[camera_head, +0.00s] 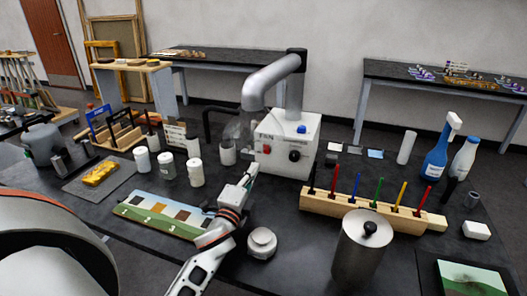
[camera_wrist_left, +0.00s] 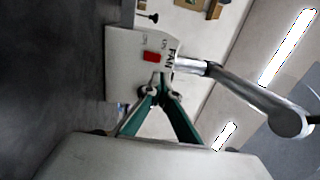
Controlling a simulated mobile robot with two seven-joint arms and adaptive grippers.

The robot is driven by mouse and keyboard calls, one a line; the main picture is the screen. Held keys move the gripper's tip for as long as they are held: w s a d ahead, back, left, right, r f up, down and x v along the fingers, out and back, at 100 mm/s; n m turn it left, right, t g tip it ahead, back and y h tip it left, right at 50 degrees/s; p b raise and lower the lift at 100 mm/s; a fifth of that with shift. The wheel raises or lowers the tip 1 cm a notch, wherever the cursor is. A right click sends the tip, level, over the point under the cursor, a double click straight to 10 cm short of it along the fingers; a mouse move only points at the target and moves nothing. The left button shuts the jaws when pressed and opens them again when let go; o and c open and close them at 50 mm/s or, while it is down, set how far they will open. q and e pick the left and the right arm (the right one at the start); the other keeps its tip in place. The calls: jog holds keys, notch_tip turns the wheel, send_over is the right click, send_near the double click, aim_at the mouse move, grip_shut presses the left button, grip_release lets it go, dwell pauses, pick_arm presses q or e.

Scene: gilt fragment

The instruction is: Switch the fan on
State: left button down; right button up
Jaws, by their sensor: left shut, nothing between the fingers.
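The fan unit is a white box (camera_head: 285,160) with a grey extraction arm (camera_head: 272,80) on top. Its front carries a FAN label, a red rocker switch (camera_head: 267,149) and a black knob (camera_head: 294,156). My left gripper (camera_head: 253,170) is shut and empty, in front of the box and a little below the red switch. In the left wrist view the box is turned sideways; the red switch (camera_wrist_left: 151,57) shows clear beyond the closed green fingertips (camera_wrist_left: 158,84). The fingers partly cover the black knob. I cannot tell whether they touch the box. My right gripper is not in view.
Bare black table lies between pot and box.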

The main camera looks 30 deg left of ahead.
pick_arm(q)
jog(key=x, duration=0.9)
jog(key=shift+w, duration=0.35)
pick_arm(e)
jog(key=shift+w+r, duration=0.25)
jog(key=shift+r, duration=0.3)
pick_arm(q)
jog(key=shift+p, duration=0.3)
jog(key=shift+w+a+r, duration=0.15)
jog(key=shift+w+r, duration=0.05)
jog(key=shift+w, duration=0.2)
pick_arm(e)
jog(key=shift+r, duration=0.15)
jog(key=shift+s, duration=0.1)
